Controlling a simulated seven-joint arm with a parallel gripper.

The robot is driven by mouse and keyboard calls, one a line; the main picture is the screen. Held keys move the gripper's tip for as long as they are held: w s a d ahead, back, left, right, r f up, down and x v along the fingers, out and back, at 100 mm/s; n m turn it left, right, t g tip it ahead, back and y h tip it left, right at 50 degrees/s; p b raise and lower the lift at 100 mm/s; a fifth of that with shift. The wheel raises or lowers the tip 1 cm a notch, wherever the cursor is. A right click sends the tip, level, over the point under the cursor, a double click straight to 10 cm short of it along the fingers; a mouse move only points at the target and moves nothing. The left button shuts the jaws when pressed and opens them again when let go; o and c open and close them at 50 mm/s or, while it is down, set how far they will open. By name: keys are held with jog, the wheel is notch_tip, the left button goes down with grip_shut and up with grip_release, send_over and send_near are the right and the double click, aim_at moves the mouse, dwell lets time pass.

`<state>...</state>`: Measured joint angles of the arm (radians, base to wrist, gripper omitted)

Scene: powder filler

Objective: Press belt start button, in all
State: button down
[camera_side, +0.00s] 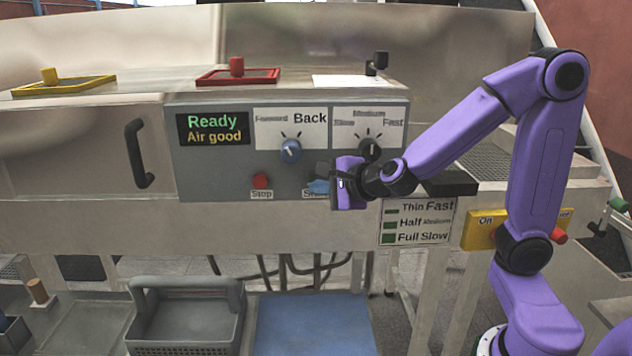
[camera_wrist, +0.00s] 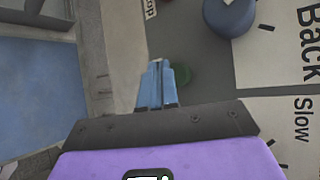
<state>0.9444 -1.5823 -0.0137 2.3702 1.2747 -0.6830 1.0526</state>
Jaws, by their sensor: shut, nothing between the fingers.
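The grey control panel (camera_side: 235,170) faces me in the side view. My gripper (camera_side: 318,186) is at its lower right, with blue fingers shut and empty, pointing at the panel. The start button is hidden behind the fingers in the side view; part of its label (camera_side: 311,195) shows below them. In the wrist view a green button (camera_wrist: 184,75) shows beside and partly behind the shut fingertips (camera_wrist: 157,64). I cannot tell whether the fingertips touch it. The display (camera_side: 212,129) reads "Ready" and "Air good".
A red Stop button (camera_side: 261,181) is left of my fingers. A blue knob (camera_side: 291,150) marked Forward and Back and a black speed knob (camera_side: 369,149) sit above. A yellow switch box (camera_side: 480,228) stands right. A grey basket (camera_side: 187,318) and blue mat (camera_side: 315,325) lie below.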

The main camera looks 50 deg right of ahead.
jog(key=shift+w+d, duration=0.1)
jog(key=shift+w, duration=0.05)
dwell(0.6)
jog(key=shift+w+d, duration=0.2)
